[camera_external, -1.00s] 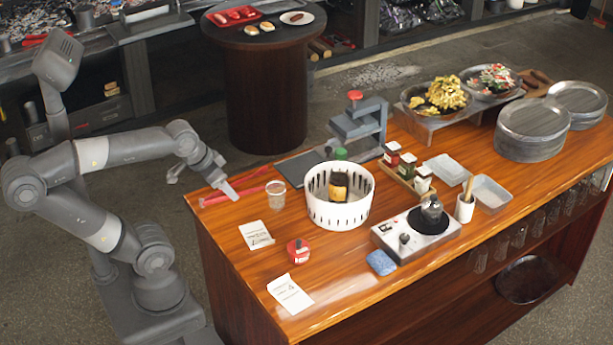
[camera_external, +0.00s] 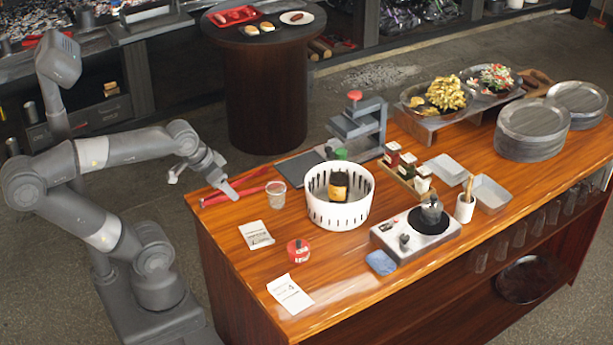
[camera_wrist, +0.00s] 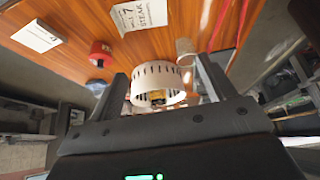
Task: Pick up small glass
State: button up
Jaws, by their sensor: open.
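The small glass (camera_external: 276,194) is a clear, short cup standing upright on the wooden counter, just left of the white slotted basket (camera_external: 340,211). In the wrist view the glass (camera_wrist: 186,47) shows near the top, beyond the right finger and beside the basket (camera_wrist: 157,80). My gripper (camera_external: 204,182) is at the counter's left end, to the left of the glass and apart from it. In the wrist view my gripper (camera_wrist: 160,72) has its two fingers spread wide with nothing held between them.
Red tongs (camera_external: 240,192) lie behind the glass. A paper card (camera_external: 256,235) and a red round timer (camera_external: 298,250) lie in front of it. A grey press (camera_external: 358,128) stands behind the basket. A burner (camera_external: 415,236) is to the right. Bare wood surrounds the cards.

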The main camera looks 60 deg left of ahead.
dwell(0.6)
jog(key=n+g, duration=0.6)
jog(key=n, duration=0.1)
send_near(276, 195)
jog(key=a+f, duration=0.1)
jog(key=a, duration=0.1)
jog(key=f, duration=0.7)
jog(key=w+f, duration=0.1)
jog(key=f, duration=0.3)
jog(key=shift+a+f, duration=0.2)
jog(key=shift+f, duration=0.05)
jog(key=shift+c, duration=0.5)
jog(key=c, duration=1)
jog(key=shift+r, duration=0.1)
